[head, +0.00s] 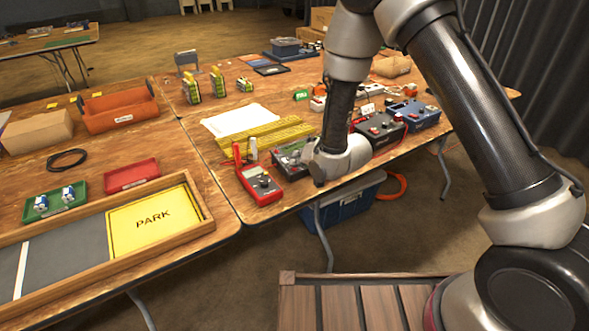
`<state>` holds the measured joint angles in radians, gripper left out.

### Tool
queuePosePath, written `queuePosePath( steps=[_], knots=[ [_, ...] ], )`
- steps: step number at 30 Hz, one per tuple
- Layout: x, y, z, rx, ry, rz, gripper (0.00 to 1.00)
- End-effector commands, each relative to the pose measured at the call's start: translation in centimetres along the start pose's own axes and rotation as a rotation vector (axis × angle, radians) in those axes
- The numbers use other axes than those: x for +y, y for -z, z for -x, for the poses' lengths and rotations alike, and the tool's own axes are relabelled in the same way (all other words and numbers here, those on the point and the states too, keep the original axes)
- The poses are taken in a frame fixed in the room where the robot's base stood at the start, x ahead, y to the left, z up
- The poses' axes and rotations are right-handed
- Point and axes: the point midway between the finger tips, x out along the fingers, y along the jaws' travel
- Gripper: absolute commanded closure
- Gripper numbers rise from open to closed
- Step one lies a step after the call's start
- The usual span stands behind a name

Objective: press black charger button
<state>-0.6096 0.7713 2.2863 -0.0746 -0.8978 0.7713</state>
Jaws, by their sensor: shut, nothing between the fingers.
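The black charger (384,127) sits on the right-hand table, with small controls on its upper panel. The arm's wrist stands just left of it and hides part of its left side. I cannot make out which control is its button. My gripper (319,171) is shut and empty at the arm's end, low over the table's front edge. It is left of the black charger and beside a grey charger (288,154). The fingertips are hard to tell from the wrist, and I cannot see any contact.
A blue charger (414,113) stands right of the black one. A blue bin (345,203) is under the table. A PARK tray (155,219) fills the left table's front.

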Motion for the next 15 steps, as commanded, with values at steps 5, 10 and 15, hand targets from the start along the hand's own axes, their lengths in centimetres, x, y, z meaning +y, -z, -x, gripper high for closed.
queuePosePath(
  steps=[5, 10, 15],
  knots=[
    [0.13, -0.13, -0.17, 0.0, 0.0, 0.0, 1.0],
    [0.23, -0.24, -0.31, 0.0, 0.0, 0.0, 1.0],
    [0.29, -0.31, -0.42, 0.0, 0.0, 0.0, 1.0]
  ],
)
